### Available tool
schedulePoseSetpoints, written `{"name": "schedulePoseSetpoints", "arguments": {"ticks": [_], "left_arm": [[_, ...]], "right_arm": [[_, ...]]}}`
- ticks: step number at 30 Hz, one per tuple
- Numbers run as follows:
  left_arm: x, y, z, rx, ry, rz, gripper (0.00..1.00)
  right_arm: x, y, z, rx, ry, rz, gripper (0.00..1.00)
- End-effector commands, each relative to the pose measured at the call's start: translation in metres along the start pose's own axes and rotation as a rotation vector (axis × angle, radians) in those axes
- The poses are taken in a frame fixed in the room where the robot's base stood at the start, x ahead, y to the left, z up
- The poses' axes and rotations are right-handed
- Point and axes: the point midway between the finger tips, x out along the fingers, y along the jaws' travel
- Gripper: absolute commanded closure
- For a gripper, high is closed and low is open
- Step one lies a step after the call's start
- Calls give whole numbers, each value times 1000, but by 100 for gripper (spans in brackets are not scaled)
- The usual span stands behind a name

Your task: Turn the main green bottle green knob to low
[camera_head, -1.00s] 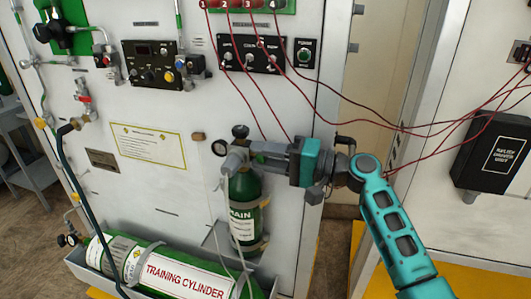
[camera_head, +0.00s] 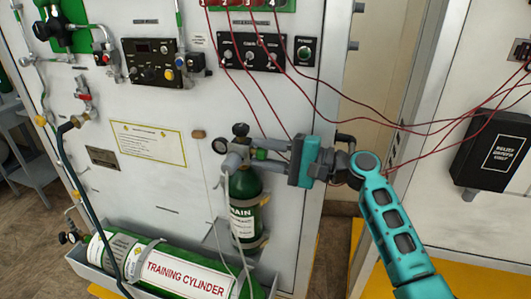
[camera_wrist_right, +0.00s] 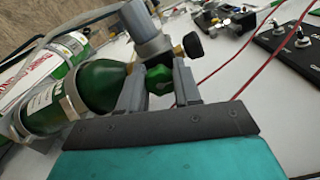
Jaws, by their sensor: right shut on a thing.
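In the head view the green knob (camera_head: 261,154) is small and partly covered by the fingers of my right gripper (camera_head: 270,151), which reaches in from the right. A black knob (camera_wrist_right: 193,46) sits on the regulator just beyond it. My left gripper is not in view.
A green training cylinder (camera_head: 165,275) lies in a tray below. Thin red cables (camera_head: 330,115) hang across the panel close to my right arm. A switch panel (camera_head: 252,52) is above. A black box (camera_head: 492,150) is on the right wall.

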Motion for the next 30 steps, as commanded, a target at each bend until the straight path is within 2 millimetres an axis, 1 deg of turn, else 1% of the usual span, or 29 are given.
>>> {"name": "schedulePoseSetpoints", "arguments": {"ticks": [8,9,16,23,25,28,30], "left_arm": [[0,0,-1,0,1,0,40],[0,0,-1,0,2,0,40],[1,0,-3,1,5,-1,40],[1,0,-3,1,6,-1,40],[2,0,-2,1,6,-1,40],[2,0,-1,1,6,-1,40],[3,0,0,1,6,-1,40]], "right_arm": [[0,2,1,4,-3,2,98],[0,2,1,4,-3,2,64],[0,1,0,2,-2,1,42],[0,0,0,0,-1,0,42],[-3,0,0,0,0,0,42],[-13,1,-1,0,2,0,42],[-25,2,-1,-2,3,1,42]]}}
